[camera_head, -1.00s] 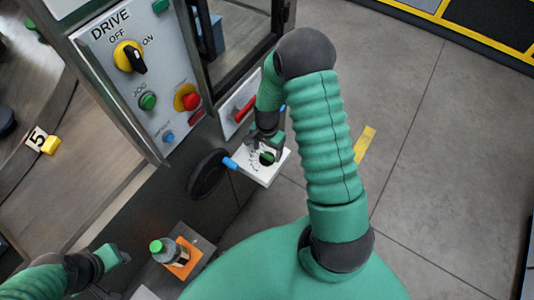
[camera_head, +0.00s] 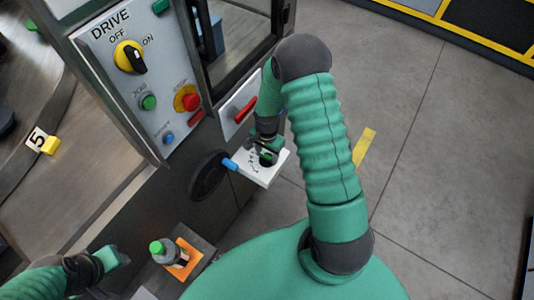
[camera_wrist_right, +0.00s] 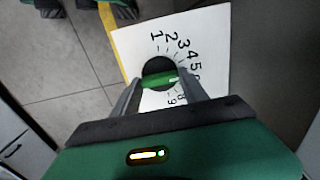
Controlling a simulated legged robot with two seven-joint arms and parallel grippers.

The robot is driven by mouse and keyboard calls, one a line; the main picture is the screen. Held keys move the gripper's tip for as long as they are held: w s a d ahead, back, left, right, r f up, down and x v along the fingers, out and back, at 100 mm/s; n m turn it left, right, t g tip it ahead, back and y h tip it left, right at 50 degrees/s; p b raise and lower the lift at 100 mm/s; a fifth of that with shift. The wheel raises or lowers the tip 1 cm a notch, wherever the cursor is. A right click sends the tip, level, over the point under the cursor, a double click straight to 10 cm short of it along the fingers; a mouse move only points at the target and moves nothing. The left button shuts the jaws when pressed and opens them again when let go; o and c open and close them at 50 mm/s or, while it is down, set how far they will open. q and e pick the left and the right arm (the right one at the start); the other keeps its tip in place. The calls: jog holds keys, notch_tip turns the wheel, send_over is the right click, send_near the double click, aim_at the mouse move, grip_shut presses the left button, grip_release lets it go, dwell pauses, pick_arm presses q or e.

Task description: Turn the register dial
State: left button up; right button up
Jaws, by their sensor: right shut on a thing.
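The register dial (camera_wrist_right: 158,74) is a round black disc with a green bar knob, set on a white plate (camera_wrist_right: 205,30) with a printed ring of numbers. In the wrist view my right gripper (camera_wrist_right: 157,84) is shut on the green bar, one grey finger on each side. The bar lies nearly level, with a pale mark towards its right end; some numbers are hidden by the fingers. In the head view the right gripper (camera_head: 267,155) covers most of the dial on the white plate (camera_head: 258,172). My left gripper (camera_head: 113,257) is at the lower left, away from the dial.
A black handwheel with a blue handle (camera_head: 229,164) is just left of the plate. A red lever (camera_head: 245,109) sits above it. The drive panel (camera_head: 112,70) carries a switch and buttons. A green-capped bottle (camera_head: 168,252) stands on an orange pad. Open floor lies at right.

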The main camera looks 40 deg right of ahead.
jog(key=shift+r+n, duration=0.1)
jog(key=shift+n, duration=0.2)
jog(key=n+p, duration=0.1)
jog(key=n, duration=0.1)
jog(key=shift+w+n+p, duration=0.1)
jog(key=shift+n+p, duration=0.2)
jog(key=shift+p, duration=0.05)
jog(key=shift+w+n+p, duration=0.1)
jog(key=shift+n+p, duration=0.65)
jog(key=shift+n, duration=1.55)
jog(key=o, duration=1.1)
jog(key=shift+c, duration=0.2)
jog(key=o, duration=0.3)
